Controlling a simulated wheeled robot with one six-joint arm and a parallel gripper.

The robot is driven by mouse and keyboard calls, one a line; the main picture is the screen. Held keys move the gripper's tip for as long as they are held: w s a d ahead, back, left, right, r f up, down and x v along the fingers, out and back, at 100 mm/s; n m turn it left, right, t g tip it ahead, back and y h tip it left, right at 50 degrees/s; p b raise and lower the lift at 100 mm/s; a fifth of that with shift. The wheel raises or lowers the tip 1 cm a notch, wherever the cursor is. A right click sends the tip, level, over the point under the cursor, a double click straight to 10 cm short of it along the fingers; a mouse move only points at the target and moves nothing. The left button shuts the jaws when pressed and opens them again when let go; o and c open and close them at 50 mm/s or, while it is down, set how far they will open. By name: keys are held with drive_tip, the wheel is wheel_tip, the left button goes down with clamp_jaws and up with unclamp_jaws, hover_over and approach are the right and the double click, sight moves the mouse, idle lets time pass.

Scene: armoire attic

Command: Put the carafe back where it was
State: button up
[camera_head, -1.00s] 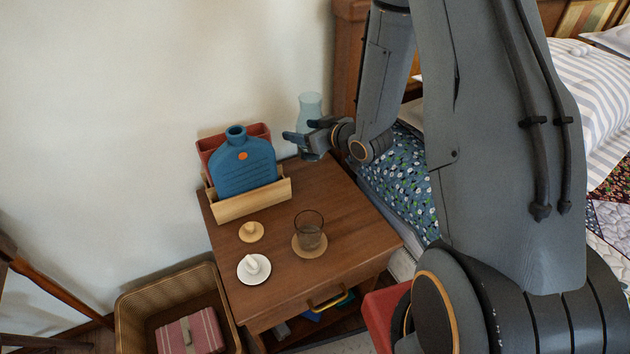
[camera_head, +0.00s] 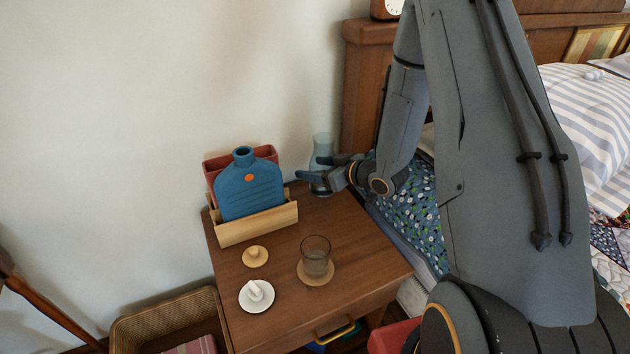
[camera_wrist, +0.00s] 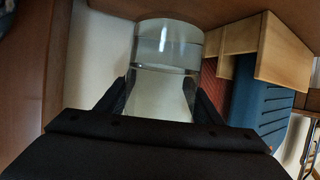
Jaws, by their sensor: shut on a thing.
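The carafe (camera_head: 322,148) is a clear, bluish glass vessel at the back right corner of the wooden nightstand (camera_head: 352,248). My gripper (camera_head: 318,168) is shut around its middle from the right side. In the wrist view the carafe (camera_wrist: 168,52) sits between the two dark fingers, with a clear band at one end. It looks upright. Its base is partly hidden by the fingers in the head view, and I cannot tell for sure whether it touches the tabletop.
A blue flat bottle (camera_head: 247,190) stands in a wooden holder (camera_head: 258,222) left of the carafe. A glass (camera_head: 315,258) on a cork coaster, a wooden knob-like lid (camera_head: 255,257) and a white dish (camera_head: 257,296) are nearer the front. The bed (camera_head: 408,200) borders the right side.

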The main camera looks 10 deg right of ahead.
drive_tip(key=shift+f, duration=2.05)
drive_tip(key=shift+f, duration=0.15)
drive_tip(key=o, duration=1.6)
drive_tip(key=shift+o, duration=0.2)
drive_tip(key=shift+s+d+r, duration=0.15)
drive_tip(key=shift+s+r, duration=0.05)
drive_tip(key=shift+r, duration=0.05)
drive_tip(key=v, duration=1.1)
drive_tip(key=shift+s+d, duration=0.15)
drive_tip(key=shift+s, duration=0.05)
drive_tip(key=shift+w+r, duration=0.1)
